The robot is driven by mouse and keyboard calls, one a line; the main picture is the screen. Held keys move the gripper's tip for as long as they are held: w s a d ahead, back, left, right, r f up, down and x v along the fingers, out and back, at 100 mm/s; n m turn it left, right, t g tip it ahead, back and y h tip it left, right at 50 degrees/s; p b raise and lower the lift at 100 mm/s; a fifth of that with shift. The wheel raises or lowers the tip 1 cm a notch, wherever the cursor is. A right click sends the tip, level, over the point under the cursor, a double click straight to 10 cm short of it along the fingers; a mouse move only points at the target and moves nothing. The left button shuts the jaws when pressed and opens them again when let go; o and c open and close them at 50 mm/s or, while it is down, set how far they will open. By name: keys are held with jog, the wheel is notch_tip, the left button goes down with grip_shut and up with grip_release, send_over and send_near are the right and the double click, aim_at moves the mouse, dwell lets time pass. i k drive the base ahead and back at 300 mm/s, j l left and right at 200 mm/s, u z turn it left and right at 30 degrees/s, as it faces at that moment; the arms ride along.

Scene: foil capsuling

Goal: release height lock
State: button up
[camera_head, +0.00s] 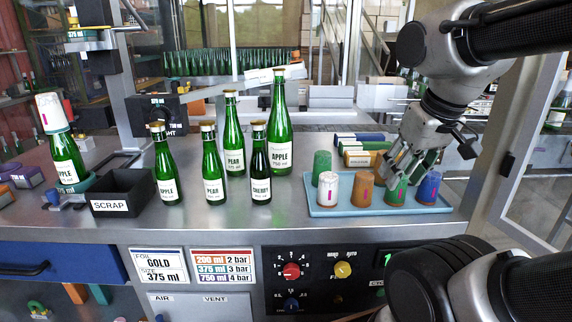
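A dark box (150,113) with a partly readable label ending in "HT" is mounted by the metal column (126,70) at the left. A small "750 ml" label shows above that word. I cannot make out a lock lever or its state. My gripper (402,172) is far to the right, pointing down over the blue tray (330,208). It is close above the green capsule (396,192). Its fingers overlap the capsules in the picture, so I cannot tell whether they are open, shut or touching one.
A green bottle (66,168) wearing a white capsule (50,112) stands at the far left beside the black scrap bin (122,192). Several bottles (232,145) stand mid-counter, between my gripper and the column. White (328,190), orange (363,190) and blue (428,188) capsules stand on the tray.

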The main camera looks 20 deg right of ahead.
aim_at(67, 105)
jog(key=k+j+u, duration=0.1)
jog(key=j+u, duration=0.15)
jog(key=j, duration=0.65)
jog(key=j+u, duration=0.25)
jog(key=j, duration=0.7)
jog(key=i+j, duration=0.35)
jog(key=i+j+u, duration=0.1)
jog(key=i+j, duration=0.2)
jog(key=i, duration=0.25)
jog(key=i+j, duration=0.3)
jog(key=i, duration=0.2)
